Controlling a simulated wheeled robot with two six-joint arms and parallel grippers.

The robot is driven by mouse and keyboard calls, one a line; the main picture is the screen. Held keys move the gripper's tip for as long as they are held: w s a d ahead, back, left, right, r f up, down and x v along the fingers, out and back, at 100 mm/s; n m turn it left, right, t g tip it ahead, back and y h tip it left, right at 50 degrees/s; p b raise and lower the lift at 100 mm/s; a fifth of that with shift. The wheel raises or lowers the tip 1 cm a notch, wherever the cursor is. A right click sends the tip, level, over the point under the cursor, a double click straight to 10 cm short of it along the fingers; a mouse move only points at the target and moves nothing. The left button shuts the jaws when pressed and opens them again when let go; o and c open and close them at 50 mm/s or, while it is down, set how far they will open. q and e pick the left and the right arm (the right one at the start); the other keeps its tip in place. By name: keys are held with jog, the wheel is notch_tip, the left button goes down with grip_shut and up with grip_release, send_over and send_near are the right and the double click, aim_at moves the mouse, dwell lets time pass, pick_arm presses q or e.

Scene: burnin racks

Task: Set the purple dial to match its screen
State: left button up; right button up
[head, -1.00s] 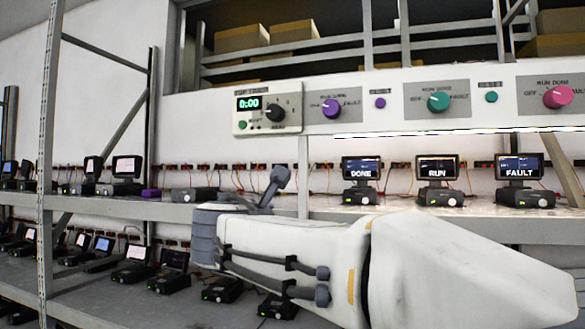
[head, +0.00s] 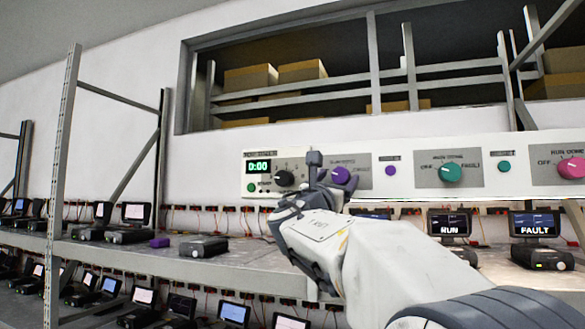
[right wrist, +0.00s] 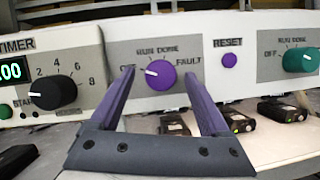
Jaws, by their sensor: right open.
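The purple dial (head: 341,176) sits on the white wall panel between the timer and the teal dial. In the right wrist view the purple dial (right wrist: 162,75) has its white mark turned left, toward OFF, with RUN DONE above and FAULT at right. My right gripper (head: 322,176) is open at the dial; in the right wrist view its fingers (right wrist: 158,80) stand either side of it. I cannot tell whether they touch it. The left screen of the three below the panel is mostly hidden behind my right arm. My left gripper is not in view.
The black timer knob (head: 284,178) is close on the left, a small purple reset button (head: 391,170) close on the right. A teal dial (head: 451,172) and a pink dial (head: 571,167) are further right. Screens below read RUN (head: 450,223) and FAULT (head: 535,223).

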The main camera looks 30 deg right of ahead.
jog(key=shift+w+d+r, duration=0.1)
jog(key=shift+w+d, duration=0.1)
jog(key=shift+d, duration=0.15)
grip_shut()
